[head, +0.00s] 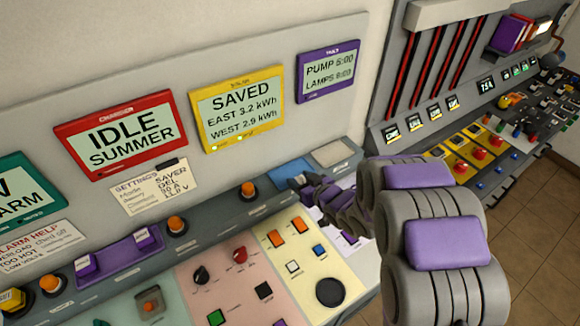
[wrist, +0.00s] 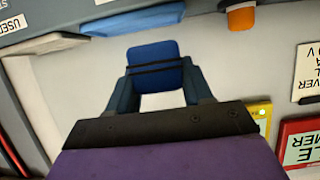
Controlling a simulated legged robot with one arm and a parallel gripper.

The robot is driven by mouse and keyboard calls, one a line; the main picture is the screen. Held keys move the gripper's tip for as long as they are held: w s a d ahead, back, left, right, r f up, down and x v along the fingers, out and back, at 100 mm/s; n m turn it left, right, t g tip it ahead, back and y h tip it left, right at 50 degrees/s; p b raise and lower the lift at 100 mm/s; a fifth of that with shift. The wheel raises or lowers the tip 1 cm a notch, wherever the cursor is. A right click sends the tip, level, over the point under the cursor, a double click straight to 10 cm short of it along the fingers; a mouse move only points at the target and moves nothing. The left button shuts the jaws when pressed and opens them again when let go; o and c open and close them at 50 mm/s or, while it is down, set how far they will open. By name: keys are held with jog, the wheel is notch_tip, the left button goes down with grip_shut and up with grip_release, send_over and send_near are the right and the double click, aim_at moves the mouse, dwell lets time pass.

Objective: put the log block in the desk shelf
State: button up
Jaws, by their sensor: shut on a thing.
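My gripper (wrist: 158,82) is shut on a blue block with dark bands (wrist: 152,56), which I take for the log block. The block sits between the dark blue fingers and sticks out beyond them. In the head view my gripper (head: 301,183) is small and partly hidden by my arm, over the grey ledge at the back of the desk. There the block cannot be told clearly from the fingers. A blue patch (head: 287,168) lies on the ledge just beyond the gripper. It also shows in the wrist view (wrist: 135,18), apart from the block. I cannot tell which part is the desk shelf.
A pale patch (head: 333,153) lies right of the blue one. An orange button (head: 248,190) stands left of the gripper. Red (head: 118,134), yellow (head: 238,107) and purple (head: 328,71) displays hang on the wall behind. Buttons and knobs crowd the desk in front.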

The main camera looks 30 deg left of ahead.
send_over(294, 174)
jog(key=a, duration=0.2)
jog(key=shift+d+f, duration=0.15)
jog(key=shift+f, duration=0.45)
jog(key=shift+d+f, duration=0.2)
jog(key=shift+d, duration=0.2)
jog(key=shift+d+f, duration=0.2)
jog(key=shift+f, duration=0.35)
jog(key=shift+d+f, duration=0.2)
jog(key=shift+f, duration=0.35)
jog(key=shift+f+b, duration=0.3)
jog(key=shift+a, duration=0.35)
jog(key=o, duration=1.1)
jog(key=shift+a+f, duration=0.15)
jog(key=shift+a, duration=0.15)
jog(key=shift+o, duration=0.2)
jog(key=shift+s+d+r, duration=0.1)
jog(key=shift+d+r, duration=0.3)
jog(key=shift+d, duration=0.45)
jog(key=v, duration=1.1)
jog(key=shift+s+p, duration=0.2)
jog(key=shift+p, duration=0.1)
jog(key=shift+a+f, duration=0.15)
jog(key=shift+a, duration=0.15)
